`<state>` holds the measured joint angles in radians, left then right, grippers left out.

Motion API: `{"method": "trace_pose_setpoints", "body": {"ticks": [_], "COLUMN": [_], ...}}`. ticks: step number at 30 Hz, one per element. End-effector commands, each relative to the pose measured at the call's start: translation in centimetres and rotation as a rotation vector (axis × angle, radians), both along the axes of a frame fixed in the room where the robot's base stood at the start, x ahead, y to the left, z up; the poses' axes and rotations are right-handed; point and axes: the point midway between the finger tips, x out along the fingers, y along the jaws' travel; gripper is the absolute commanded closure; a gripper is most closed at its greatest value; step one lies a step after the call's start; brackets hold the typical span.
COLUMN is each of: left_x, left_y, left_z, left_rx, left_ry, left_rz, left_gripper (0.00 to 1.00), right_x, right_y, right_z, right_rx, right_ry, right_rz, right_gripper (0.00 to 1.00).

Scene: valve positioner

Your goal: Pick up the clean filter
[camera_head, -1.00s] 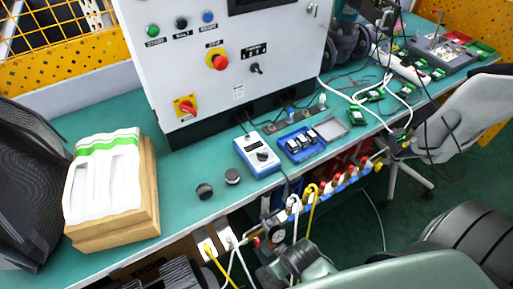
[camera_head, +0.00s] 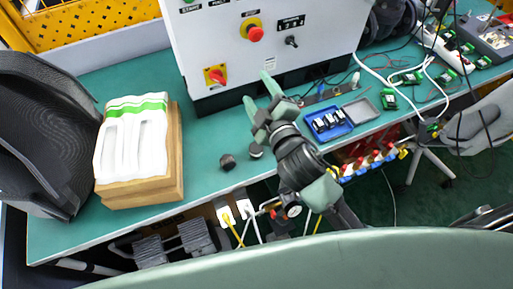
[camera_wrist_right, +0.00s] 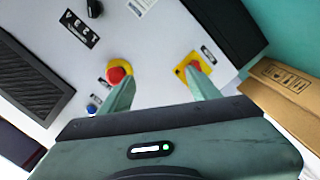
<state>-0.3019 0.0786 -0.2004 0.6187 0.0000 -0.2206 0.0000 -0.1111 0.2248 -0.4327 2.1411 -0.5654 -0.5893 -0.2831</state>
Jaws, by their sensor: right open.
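Two small dark round pieces stand near the front edge of the green bench in the head view. The left one (camera_head: 228,162) looks dark all over. The right one (camera_head: 256,151) has a paler grey top in the earlier view and now sits close beside my right arm. I cannot tell for sure which is the clean filter. My right gripper (camera_head: 256,87) is open and empty, above the bench in front of the white control cabinet. The right wrist view shows its spread fingers (camera_wrist_right: 160,82) with the cabinet's red knobs beyond. My left gripper is out of view.
The white cabinet (camera_head: 220,50) stands behind. A blue tray (camera_head: 326,122) with small parts lies right of my arm. A wooden box (camera_head: 172,180) with white-and-green packs stands left, beside a black mesh chair (camera_head: 45,130). Bench between box and round pieces is clear.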

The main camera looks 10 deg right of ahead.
Motion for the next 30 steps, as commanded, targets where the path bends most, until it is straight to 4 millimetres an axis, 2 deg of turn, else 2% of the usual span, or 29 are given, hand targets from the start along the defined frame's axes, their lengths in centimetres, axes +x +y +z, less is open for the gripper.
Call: {"method": "trace_pose_setpoints", "body": {"ticks": [1, 3, 4, 6, 8, 9, 11, 12, 14, 15, 17, 18, 20, 21, 23, 24, 27, 30], "left_x": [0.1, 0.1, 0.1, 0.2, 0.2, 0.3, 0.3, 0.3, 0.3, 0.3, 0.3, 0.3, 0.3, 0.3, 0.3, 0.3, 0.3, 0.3], "left_y": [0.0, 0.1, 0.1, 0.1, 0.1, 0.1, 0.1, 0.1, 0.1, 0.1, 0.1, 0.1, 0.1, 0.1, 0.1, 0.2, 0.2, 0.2], "left_z": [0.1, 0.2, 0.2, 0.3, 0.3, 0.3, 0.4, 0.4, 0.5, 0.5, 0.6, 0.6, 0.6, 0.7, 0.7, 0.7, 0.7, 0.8], "left_rx": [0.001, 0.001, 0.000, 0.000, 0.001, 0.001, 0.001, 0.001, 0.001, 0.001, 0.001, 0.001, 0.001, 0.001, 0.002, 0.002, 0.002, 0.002], "left_ry": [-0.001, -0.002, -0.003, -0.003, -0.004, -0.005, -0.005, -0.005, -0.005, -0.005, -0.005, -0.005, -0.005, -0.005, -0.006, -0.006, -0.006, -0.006], "left_rz": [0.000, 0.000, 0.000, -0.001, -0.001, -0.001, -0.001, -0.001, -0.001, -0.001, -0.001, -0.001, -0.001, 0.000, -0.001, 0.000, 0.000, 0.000], "left_gripper": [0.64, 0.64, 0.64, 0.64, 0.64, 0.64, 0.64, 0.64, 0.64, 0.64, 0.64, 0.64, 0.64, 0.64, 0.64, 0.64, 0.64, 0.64], "right_x": [1.0, 0.8, 0.3, -1.7, -4.1, -5.8, -8.3, -9.8, -11.7, -12.4, -12.8, -12.6, -11.5, -10.5, -8.8, -7.7, -5.5, -4.3], "right_y": [2.9, 7.4, 9.4, 14.1, 17.9, 20.1, 22.8, 24.0, 25.0, 25.0, 23.8, 22.3, 19.2, 16.7, 12.7, 10.1, 4.9, 1.8], "right_z": [4.1, 8.9, 10.5, 13.3, 14.2, 14.0, 12.7, 11.1, 7.9, 5.5, 1.4, -1.2, -4.7, -6.4, -8.3, -9.0, -9.5, -9.3], "right_rx": [-0.107, -0.276, -0.351, -0.532, -0.692, -0.803, -0.974, -1.088, -1.263, -1.379, -1.553, -1.669, -1.829, 1.804, 1.696, 1.633, 1.511, 1.441], "right_ry": [-0.170, -0.412, -0.514, -0.749, -0.945, -1.070, -1.253, -1.367, -1.525, -1.620, -1.741, -1.804, -1.866, 1.766, 1.555, 1.433, 1.202, 1.073], "right_rz": [0.093, 0.228, 0.286, 0.426, 0.550, 0.636, 0.771, 0.866, 1.020, 1.131, 1.315, 1.449, 1.661, -1.695, -1.681, -1.678, -1.677, -1.683], "right_gripper": [0.38, 0.38, 0.38, 0.38, 0.38, 0.38, 0.38, 0.38, 0.38, 0.38, 0.38, 0.38, 0.38, 0.38, 0.38, 0.38, 0.38, 0.38]}}
